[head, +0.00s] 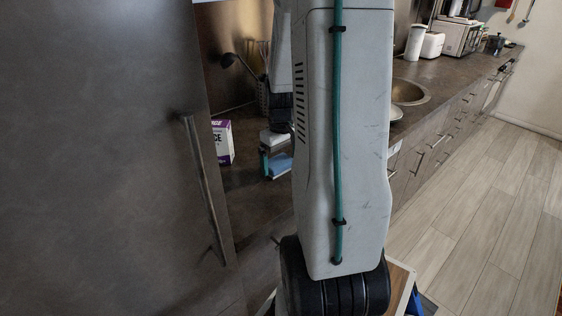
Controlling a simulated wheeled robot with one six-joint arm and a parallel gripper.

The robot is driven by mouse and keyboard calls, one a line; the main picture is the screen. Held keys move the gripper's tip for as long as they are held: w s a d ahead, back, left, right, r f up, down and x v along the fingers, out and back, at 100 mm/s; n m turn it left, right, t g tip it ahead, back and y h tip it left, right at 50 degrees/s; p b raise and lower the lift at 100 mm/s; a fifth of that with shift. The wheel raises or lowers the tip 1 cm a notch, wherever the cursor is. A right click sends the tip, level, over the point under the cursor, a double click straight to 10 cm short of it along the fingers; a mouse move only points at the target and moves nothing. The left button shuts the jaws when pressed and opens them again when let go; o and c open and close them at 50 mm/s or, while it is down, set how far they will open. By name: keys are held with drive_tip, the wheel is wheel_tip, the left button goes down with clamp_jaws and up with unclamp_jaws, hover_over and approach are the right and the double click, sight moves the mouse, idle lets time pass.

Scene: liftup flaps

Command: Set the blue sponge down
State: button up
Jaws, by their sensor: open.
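The blue sponge (280,166) shows in the head view on the dark countertop, just left of my large arm link. My gripper (275,158) is open and points down at the sponge. One finger shows at the sponge's left side. My arm link hides the right side of the gripper and part of the sponge. I cannot tell whether a finger touches the sponge.
A purple and white box (222,142) stands left of my gripper. A tall dark cabinet door (100,160) with a long handle fills the left. A utensil holder (263,97) stands behind. A sink (408,92) lies to the right, and the wooden floor (480,210) is clear.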

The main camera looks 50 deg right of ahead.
sight(281, 163)
wheel_tip(281, 163, up, 11)
drive_tip(key=shift+r, duration=0.15)
